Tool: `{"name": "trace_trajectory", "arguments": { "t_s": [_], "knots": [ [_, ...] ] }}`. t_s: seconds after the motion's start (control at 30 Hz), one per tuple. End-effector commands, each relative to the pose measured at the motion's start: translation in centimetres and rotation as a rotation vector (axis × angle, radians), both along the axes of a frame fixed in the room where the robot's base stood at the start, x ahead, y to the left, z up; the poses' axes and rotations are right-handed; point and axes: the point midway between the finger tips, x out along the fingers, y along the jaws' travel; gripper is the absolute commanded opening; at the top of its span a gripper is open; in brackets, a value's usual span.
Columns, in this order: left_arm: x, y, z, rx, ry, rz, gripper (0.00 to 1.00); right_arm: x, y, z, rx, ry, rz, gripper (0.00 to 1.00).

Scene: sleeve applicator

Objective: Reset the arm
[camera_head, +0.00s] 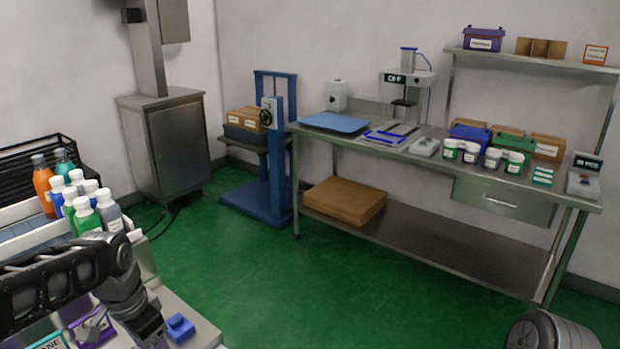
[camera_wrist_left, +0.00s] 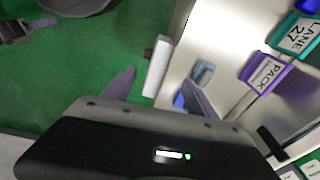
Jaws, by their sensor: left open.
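My left arm comes in at the lower left in the head view, over the near counter (camera_head: 205,336). In the left wrist view my left gripper (camera_wrist_left: 160,92) has its two grey fingers spread wide, with nothing held between them. A white block (camera_wrist_left: 157,66) at the counter's edge shows between and beyond the fingers. A blue piece (camera_head: 180,327) sits on the counter beside my wrist. A purple PACK label holder (camera_wrist_left: 265,74) and a teal LANE 27 holder (camera_wrist_left: 296,36) lie right of the fingers in the wrist view. My right gripper is not in view.
Several bottles (camera_head: 85,205) stand at the left by a black wire rack (camera_head: 30,170). A steel bench (camera_head: 400,155) with jars, boxes and a press (camera_head: 407,92) runs along the back wall. A blue lift stand (camera_head: 278,150) is left of it. The green floor (camera_head: 300,270) between is clear.

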Motion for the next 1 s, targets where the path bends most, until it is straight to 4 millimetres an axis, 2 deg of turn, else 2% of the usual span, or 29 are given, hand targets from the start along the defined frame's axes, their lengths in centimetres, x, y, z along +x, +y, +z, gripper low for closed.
{"name": "trace_trajectory", "arguments": {
  "t_s": [0.2, 0.33, 0.47, 0.57, 0.67, 0.7, 0.77, 0.8, 0.9, 1.0],
  "knots": [
    [3.0, -1.5, -0.9, -0.055, -0.134, 0.086, 0.67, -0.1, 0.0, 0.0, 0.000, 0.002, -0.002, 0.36],
    [5.0, -3.4, -2.9, -0.121, -0.205, 0.155, 0.67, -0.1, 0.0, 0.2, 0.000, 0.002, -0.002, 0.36],
    [6.6, -6.5, -6.4, -0.214, -0.255, 0.244, 0.67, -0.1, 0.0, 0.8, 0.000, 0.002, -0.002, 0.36],
    [6.7, -10.1, -10.6, -0.309, -0.266, 0.348, 0.67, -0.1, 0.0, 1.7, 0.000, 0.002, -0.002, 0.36],
    [4.1, -14.7, -16.5, -0.406, -0.226, 0.491, 0.67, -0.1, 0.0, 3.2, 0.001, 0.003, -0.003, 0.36],
    [2.2, -16.4, -18.8, -0.431, -0.197, 0.546, 0.67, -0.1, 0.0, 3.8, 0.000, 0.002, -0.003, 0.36],
    [-1.1, -18.5, -21.6, -0.449, -0.146, 0.612, 0.67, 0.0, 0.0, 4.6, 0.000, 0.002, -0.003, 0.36],
    [-3.5, -19.6, -23.2, -0.451, -0.107, 0.644, 0.67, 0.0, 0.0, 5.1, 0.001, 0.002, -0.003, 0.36],
    [-9.2, -21.8, -25.9, -0.434, -0.002, 0.673, 0.67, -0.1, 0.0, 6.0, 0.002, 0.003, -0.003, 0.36],
    [-13.8, -23.2, -27.3, -0.414, 0.099, 0.663, 0.67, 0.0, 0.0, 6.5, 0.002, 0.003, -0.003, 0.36]
  ]
}}
